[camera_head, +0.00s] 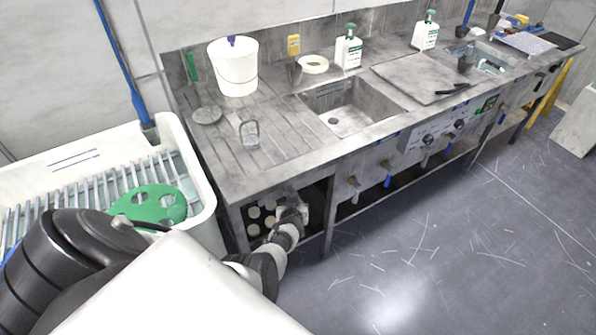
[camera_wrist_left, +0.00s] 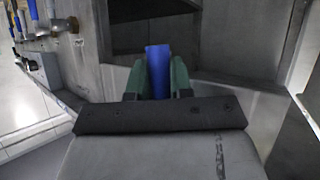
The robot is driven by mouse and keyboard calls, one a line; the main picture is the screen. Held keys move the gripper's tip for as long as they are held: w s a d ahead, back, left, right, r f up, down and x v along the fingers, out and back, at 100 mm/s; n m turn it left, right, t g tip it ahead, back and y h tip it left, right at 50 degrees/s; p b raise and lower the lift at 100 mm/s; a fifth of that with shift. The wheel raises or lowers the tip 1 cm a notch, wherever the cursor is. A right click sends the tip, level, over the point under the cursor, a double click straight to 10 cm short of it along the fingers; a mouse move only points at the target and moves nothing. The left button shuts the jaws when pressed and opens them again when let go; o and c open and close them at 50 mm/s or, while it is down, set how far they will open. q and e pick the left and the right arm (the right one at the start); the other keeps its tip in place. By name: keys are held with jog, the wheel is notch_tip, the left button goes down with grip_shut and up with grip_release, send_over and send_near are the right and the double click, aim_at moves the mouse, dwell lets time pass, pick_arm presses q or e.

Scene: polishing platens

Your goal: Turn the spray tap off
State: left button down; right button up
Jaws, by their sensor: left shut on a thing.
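My left gripper (camera_wrist_left: 159,80) shows green fingers in the left wrist view. They are shut on a blue tap handle (camera_wrist_left: 158,64), which stands upright between them. In the head view my left arm reaches below the front edge of the steel bench, and its end is near the bench's front (camera_head: 300,210). The held handle is hidden there. Other taps (camera_head: 353,183) with levers, one of them blue (camera_head: 387,181), sit on the front panel to the right. I cannot see any spray or water. My right gripper is not in view.
A white crate (camera_head: 205,215) with a rack and a green plate (camera_head: 150,204) stands left of the bench. The bench (camera_head: 222,160) carries a white bucket (camera_head: 233,68), a sink (camera_head: 345,108) and bottles (camera_head: 348,50). The floor (camera_head: 450,250) in front is clear.

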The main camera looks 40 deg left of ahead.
pick_arm(q)
jog(key=shift+s+g+p, duration=0.3)
jog(key=shift+g+p, duration=0.2)
jog(key=shift+p, duration=0.05)
jog(key=shift+f+m, duration=0.1)
jog(key=shift+m, duration=0.2)
jog(key=c, duration=1)
grip_release()
jog(key=shift+a, duration=0.1)
jog(key=shift+s+r+p, duration=0.15)
jog(key=shift+r+p, duration=0.15)
jog(key=shift+p, duration=0.1)
jog(key=p+v, duration=1)
jog(key=shift+s+d, duration=0.2)
jog(key=shift+d, duration=0.05)
